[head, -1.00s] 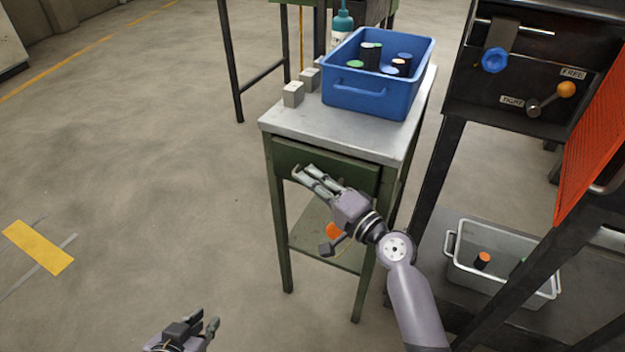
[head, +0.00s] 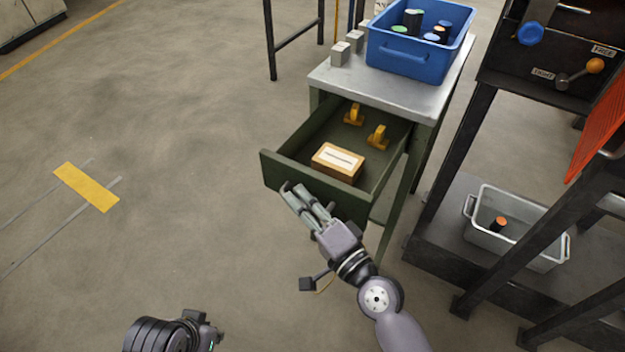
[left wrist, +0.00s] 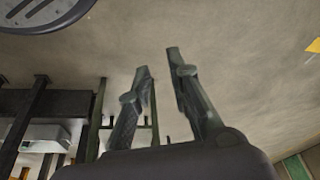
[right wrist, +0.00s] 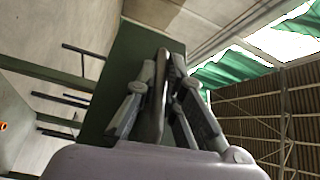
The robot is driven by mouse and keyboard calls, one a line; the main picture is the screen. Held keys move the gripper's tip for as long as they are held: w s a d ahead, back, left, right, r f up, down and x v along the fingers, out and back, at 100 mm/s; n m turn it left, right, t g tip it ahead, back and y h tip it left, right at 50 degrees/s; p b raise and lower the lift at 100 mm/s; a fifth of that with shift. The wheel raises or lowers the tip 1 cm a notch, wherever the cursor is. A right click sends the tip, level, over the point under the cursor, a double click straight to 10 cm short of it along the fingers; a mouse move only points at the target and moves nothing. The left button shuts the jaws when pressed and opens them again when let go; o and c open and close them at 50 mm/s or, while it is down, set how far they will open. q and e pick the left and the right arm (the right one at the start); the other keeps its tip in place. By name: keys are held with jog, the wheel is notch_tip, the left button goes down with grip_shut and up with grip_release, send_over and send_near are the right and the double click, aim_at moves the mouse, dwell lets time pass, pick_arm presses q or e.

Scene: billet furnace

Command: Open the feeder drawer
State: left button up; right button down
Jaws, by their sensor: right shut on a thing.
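The green feeder drawer (head: 281,176) stands pulled well out of the small green table in the head view. Inside lie a tan box with a white label (head: 338,160) and two yellow pieces (head: 378,137). My right gripper (head: 288,190) is at the drawer's front, shut on its handle; the right wrist view shows the fingers closed around the handle bar (right wrist: 163,95) before the green front panel (right wrist: 130,70). My left gripper (head: 217,335) is low at the bottom of the head view, away from the drawer. In the left wrist view its fingers (left wrist: 158,75) are apart with nothing between them.
A blue bin (head: 415,52) with several dark cylinders and grey blocks (head: 341,53) stand on the tabletop. A dark machine frame (head: 455,165) with a grey crate (head: 480,222) is close on the right. The floor at left is clear.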

pick_arm(q)
jog(key=shift+w+f, duration=0.25)
jog(key=shift+f, duration=0.4)
pick_arm(e)
jog(key=shift+s+a+f, duration=0.1)
jog(key=shift+s+a, duration=0.25)
jog(key=shift+s, duration=0.35)
jog(key=c, duration=1.7)
grip_release()
jog(key=v, duration=1.2)
jog(key=shift+a, duration=0.1)
